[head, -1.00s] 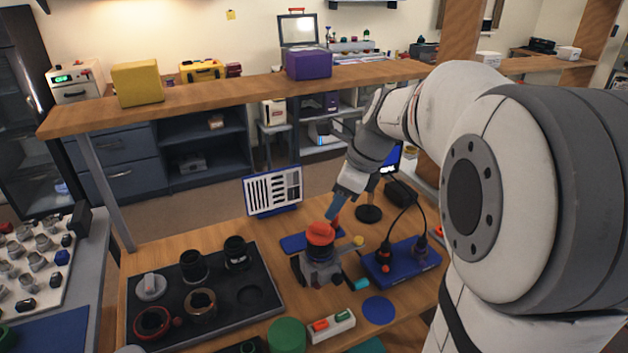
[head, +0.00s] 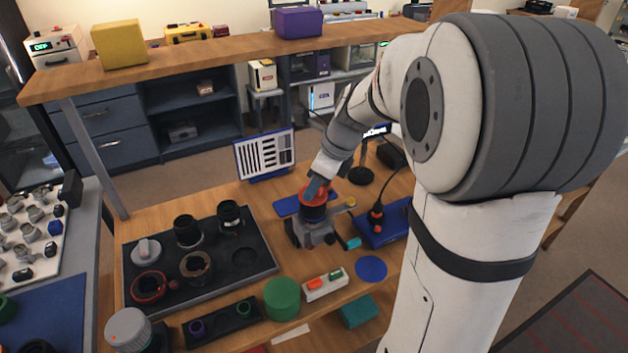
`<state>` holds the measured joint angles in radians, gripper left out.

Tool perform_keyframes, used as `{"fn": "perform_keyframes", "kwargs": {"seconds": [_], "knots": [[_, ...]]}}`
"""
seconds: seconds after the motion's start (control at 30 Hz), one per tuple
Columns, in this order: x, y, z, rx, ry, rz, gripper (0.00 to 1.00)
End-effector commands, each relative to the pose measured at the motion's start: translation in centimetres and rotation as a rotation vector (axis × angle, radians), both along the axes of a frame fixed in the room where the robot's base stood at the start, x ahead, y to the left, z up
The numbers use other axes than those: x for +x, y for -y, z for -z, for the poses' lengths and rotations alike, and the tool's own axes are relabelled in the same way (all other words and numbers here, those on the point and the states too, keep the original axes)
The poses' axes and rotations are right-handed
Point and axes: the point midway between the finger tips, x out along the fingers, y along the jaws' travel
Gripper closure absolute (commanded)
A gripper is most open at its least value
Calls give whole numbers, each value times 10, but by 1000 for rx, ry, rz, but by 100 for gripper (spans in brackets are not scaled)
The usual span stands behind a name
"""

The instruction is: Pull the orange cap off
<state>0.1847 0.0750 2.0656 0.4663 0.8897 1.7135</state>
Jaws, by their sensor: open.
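The orange cap (head: 311,198) sits on top of a dark lens body (head: 313,213). The lens body stands upright in a grey holder (head: 314,233) on the wooden bench. My gripper (head: 317,188) is open and points down at the cap from above, its fingertips at or over the cap's top. The fingers hide part of the cap's far side. Whether they touch it or straddle its rim, I cannot tell.
A black tray (head: 246,283) with several lens parts lies left of the holder. A blue box (head: 380,234) with cables stands close on the right. A green cylinder (head: 281,298) and a blue disc (head: 371,269) are in front. A raised shelf (head: 220,64) crosses behind.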

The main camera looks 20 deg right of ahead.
Motion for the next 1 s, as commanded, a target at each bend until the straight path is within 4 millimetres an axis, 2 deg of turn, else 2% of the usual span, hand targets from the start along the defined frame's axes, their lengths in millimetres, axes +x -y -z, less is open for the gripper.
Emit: {"fn": "perform_keyframes", "kwargs": {"seconds": [0.07,0.53,0.57,0.6,0.8,1.0], "knots": [[0,0,0,0,0,0,61],[0,1,0,0,0,1,100],[0,1,0,0,0,1,100],[0,1,0,0,0,1,84],[0,1,0,1,-1,1,100],[-1,1,0,1,-1,1,100]]}}
